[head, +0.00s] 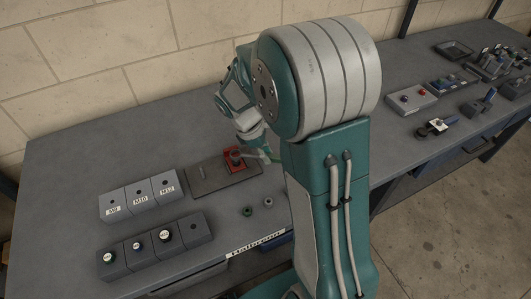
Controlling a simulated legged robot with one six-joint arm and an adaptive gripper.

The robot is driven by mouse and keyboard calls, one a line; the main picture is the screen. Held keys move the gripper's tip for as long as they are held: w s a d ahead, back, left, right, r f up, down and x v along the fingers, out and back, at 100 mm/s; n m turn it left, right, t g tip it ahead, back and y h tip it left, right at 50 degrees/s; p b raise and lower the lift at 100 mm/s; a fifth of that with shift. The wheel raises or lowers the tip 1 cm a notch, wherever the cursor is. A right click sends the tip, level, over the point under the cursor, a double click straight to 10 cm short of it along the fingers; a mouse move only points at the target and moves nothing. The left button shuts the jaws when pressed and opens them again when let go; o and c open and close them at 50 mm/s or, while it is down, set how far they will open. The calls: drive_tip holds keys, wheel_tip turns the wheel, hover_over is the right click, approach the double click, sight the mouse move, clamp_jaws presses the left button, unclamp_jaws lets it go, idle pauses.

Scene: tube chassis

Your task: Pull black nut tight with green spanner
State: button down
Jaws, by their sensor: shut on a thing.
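My gripper (256,146) is low over the workbench, small and partly hidden by my own arm. It is shut on what looks like the green spanner (265,155), of which only a thin green strip shows beside the red block. The red block (236,167) stands on a dark plate (207,178). A dark round part, probably the black nut (236,153), sits on top of the red block. The spanner's head is close to this part, but I cannot tell whether it is seated around it.
Grey blocks labelled M8, M10 and M12 (140,197) stand at left, with a row of blocks with round parts (155,246) in front. A green ring (246,211) and a grey ring (268,202) lie near the front edge. Other fixtures (410,98) stand at right.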

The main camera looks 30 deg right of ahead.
drive_tip(key=shift+f, duration=1.25)
drive_tip(key=shift+c, duration=2.2)
unclamp_jaws()
